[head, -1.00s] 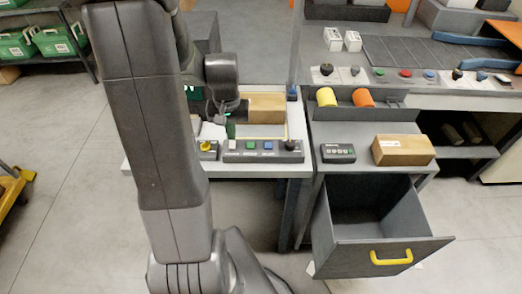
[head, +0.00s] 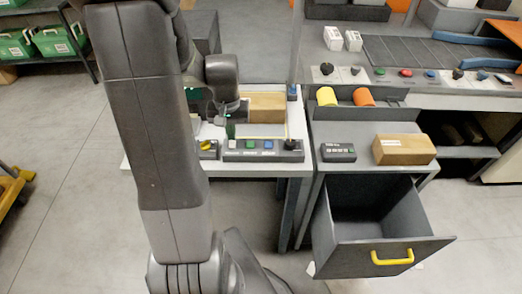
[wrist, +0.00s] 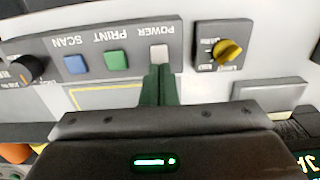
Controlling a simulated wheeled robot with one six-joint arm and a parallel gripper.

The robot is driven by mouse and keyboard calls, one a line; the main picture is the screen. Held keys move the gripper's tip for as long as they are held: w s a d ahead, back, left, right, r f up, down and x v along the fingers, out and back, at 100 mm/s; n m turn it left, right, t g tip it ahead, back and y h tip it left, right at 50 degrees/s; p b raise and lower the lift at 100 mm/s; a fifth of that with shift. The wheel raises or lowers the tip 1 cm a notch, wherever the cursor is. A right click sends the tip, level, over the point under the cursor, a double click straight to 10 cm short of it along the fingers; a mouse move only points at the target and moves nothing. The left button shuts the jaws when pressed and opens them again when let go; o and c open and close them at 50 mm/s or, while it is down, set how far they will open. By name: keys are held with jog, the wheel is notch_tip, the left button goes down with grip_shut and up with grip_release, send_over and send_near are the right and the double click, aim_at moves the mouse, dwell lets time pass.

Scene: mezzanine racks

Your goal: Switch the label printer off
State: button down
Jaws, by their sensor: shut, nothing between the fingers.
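A dark grey control panel (head: 262,156) lies on the white bench left of centre. In the wrist view it appears upside down, with a white button (wrist: 160,53) labelled POWER, a green PRINT button (wrist: 116,61) and a blue SCAN button (wrist: 76,64). My gripper (wrist: 158,70) is shut and empty, its green fingertips at the near edge of the POWER button. I cannot tell whether they touch it. In the head view my gripper (head: 231,136) is just above the panel's left end. The printer's body is not clearly identifiable.
A yellow knob (wrist: 228,50) sits on a separate small box beside the POWER button. A black knob (wrist: 27,68) is at the panel's other end. A cardboard box (head: 266,108) stands behind the panel. An open drawer (head: 385,238) juts out at the right.

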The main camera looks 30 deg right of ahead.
jog(key=shift+f+b, duration=0.5)
jog(key=shift+f, duration=0.15)
jog(key=shift+r+p, duration=2.7)
jog(key=shift+r, duration=0.9)
jog(key=shift+f, duration=0.2)
notch_tip(320, 180, down, 7)
jog(key=b, duration=0.5)
jog(key=shift+r, duration=0.15)
jog(key=shift+r, duration=0.1)
